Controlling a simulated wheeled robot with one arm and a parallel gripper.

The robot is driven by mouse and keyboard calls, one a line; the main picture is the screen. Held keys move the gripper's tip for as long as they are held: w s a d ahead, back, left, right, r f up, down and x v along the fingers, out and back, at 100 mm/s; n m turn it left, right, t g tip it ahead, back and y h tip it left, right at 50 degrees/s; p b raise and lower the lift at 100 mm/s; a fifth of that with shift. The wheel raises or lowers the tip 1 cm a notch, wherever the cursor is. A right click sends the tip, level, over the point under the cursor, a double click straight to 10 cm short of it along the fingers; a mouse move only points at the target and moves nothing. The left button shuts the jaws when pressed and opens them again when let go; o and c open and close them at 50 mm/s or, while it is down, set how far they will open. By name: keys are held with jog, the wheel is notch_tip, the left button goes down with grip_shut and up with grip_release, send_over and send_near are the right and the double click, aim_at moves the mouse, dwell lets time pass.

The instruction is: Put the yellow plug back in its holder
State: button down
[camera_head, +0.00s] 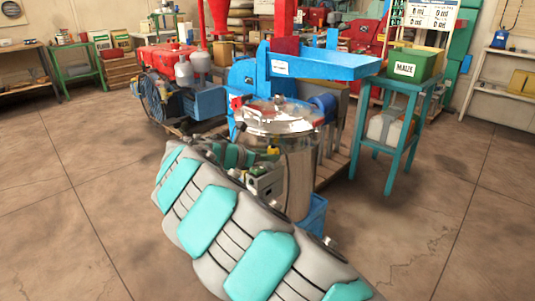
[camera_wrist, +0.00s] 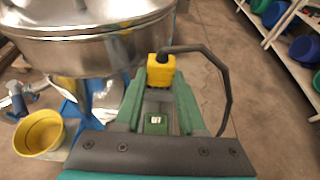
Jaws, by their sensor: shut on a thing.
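The yellow plug (camera_wrist: 161,71) is between the green fingers of my gripper (camera_wrist: 158,88) in the wrist view. A black cable leaves the plug and loops down on the right. My gripper is shut on the plug. In the head view the plug shows as a small yellow spot (camera_head: 273,150) in front of the steel drum (camera_head: 299,175), and my arm hides most of the gripper. The plug's holder cannot be made out in either view.
The steel drum also fills the upper left of the wrist view (camera_wrist: 75,50), close to the plug. A blue tray (camera_head: 330,66) and a teal stand (camera_head: 392,130) are behind the drum. Floor at right is clear.

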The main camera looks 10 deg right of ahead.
jog(key=shift+f, duration=0.2)
jog(key=shift+c, duration=2.1)
grip_release()
jog(key=v, duration=0.8)
jog(key=shift+b, duration=0.3)
jog(key=shift+f, duration=0.1)
